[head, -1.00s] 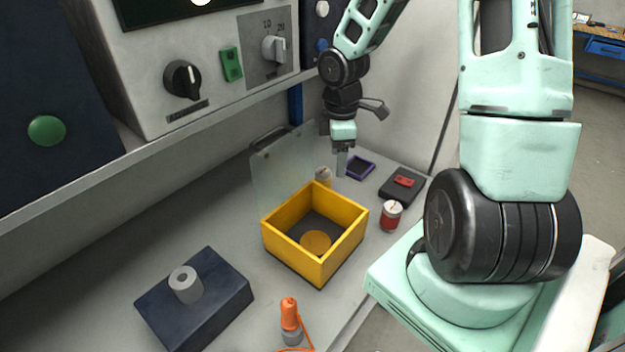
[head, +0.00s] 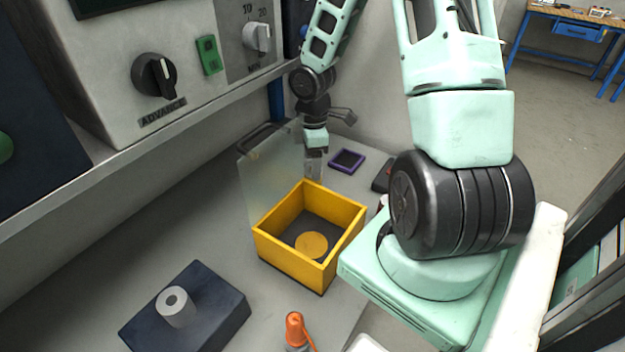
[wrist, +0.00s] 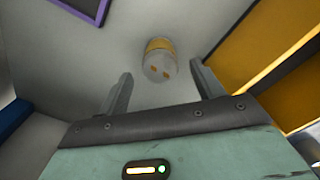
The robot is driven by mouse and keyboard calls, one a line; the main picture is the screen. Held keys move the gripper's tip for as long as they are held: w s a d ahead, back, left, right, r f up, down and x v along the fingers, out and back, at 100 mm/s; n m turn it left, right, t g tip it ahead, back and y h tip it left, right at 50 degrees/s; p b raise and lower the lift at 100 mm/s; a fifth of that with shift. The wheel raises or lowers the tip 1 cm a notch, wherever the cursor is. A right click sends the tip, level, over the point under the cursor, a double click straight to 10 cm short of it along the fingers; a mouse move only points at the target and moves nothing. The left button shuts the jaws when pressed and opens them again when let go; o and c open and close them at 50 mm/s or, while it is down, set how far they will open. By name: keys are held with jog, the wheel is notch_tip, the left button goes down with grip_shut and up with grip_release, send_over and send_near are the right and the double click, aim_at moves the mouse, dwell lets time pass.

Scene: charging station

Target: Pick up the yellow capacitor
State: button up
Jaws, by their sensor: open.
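The yellow capacitor (wrist: 160,58) is a small cylinder with a yellow band and a pale end bearing two yellowish terminals. In the wrist view it sits on the grey bench, just beyond and between my two fingertips, with bench showing on both sides. My gripper (wrist: 160,75) is open and empty, its fingers spread wider than the capacitor. In the head view my gripper (head: 313,170) points down behind the far corner of the yellow box. The capacitor cannot be made out there, hidden by the gripper or the box.
The yellow box (head: 284,248) stands close by, holding a yellow disc (head: 311,245). A purple-rimmed tray (head: 347,160) lies behind. A clear panel (head: 268,175) stands to the left.

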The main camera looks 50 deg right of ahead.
notch_tip(320, 180, down, 6)
jog(key=shift+r+b, duration=0.1)
jog(key=shift+b, duration=0.6)
jog(key=c, duration=1.1)
